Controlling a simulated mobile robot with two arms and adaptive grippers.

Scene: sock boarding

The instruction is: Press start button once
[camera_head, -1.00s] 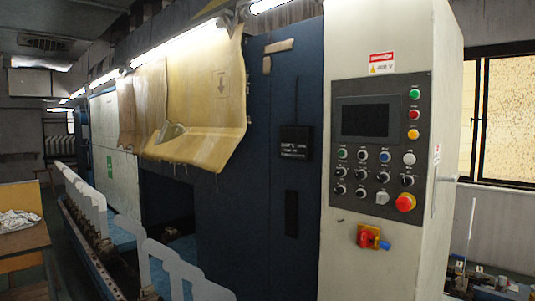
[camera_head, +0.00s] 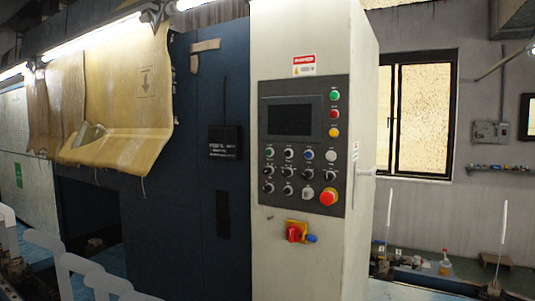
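A dark control panel (camera_head: 303,185) is set in the front of a cream cabinet (camera_head: 277,250), right of centre in the head view. It has a dark screen (camera_head: 289,118) with green (camera_head: 335,96), red (camera_head: 334,113) and yellow (camera_head: 333,132) round buttons in a column to its right. Below are rows of buttons and knobs, with a green button (camera_head: 269,152) at upper left. A large red mushroom button (camera_head: 328,196) is at lower right. I cannot read which one is start. Neither of my grippers is in view.
A red rotary switch (camera_head: 294,233) sits below the panel. A dark blue machine body (camera_head: 200,240) with a yellowish hanging sheet (camera_head: 125,100) stands at left. White flat forms (camera_head: 75,270) line the lower left. A low surface with small items (camera_head: 420,262) is at right.

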